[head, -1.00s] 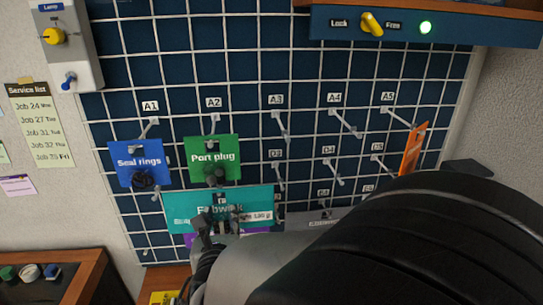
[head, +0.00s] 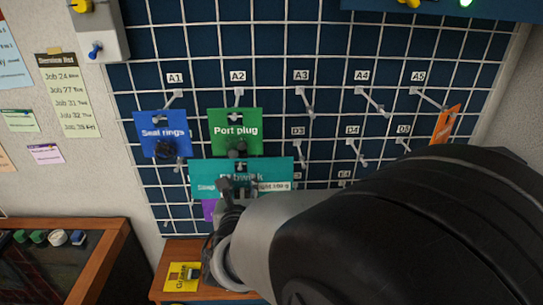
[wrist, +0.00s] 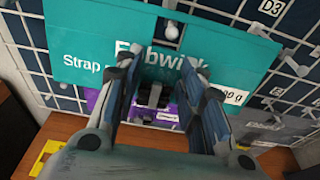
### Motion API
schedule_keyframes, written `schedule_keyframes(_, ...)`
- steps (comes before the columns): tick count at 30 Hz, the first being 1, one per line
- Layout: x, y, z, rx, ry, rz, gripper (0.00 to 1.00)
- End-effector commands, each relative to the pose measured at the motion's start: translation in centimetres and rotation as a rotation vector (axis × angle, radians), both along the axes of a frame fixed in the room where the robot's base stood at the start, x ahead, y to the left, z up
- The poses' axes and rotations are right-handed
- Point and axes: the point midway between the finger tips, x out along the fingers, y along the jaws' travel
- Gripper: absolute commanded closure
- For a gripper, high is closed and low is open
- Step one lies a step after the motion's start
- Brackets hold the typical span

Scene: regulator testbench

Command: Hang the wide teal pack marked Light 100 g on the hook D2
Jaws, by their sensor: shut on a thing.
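The wide teal pack (head: 240,167) is upright in front of the wall grid, just below the green pack; it also shows in the wrist view (wrist: 90,40). Part of its label, "ight 100 g", shows at its right. My gripper (head: 237,190) is shut on its lower middle part, and its two fingers (wrist: 165,85) cover some print in the wrist view. A pale hook tip (wrist: 172,31) shows at the slot in the pack's top middle. I cannot tell whether it passes through the slot. The D2 label is hidden in both views.
A blue Seal rings pack (head: 162,134) and a green Port plug pack (head: 235,131) hang on A1 and A2. Purple (wrist: 95,100) and grey (wrist: 275,125) packs are below. An orange pack (head: 446,123) hangs on A5. Empty hook D3 (head: 306,157) is to the right.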

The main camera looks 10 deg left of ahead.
Motion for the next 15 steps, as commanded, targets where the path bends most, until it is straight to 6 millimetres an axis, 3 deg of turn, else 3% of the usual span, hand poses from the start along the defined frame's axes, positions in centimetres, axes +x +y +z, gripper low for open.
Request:
schedule_keyframes(11,0.00,0.00,0.07,0.000,-0.001,0.000,0.89)
schedule_keyframes(12,0.00,0.00,0.06,0.000,-0.001,0.000,0.62)
schedule_keyframes(15,0.00,0.00,0.06,0.000,-0.001,0.000,0.55)
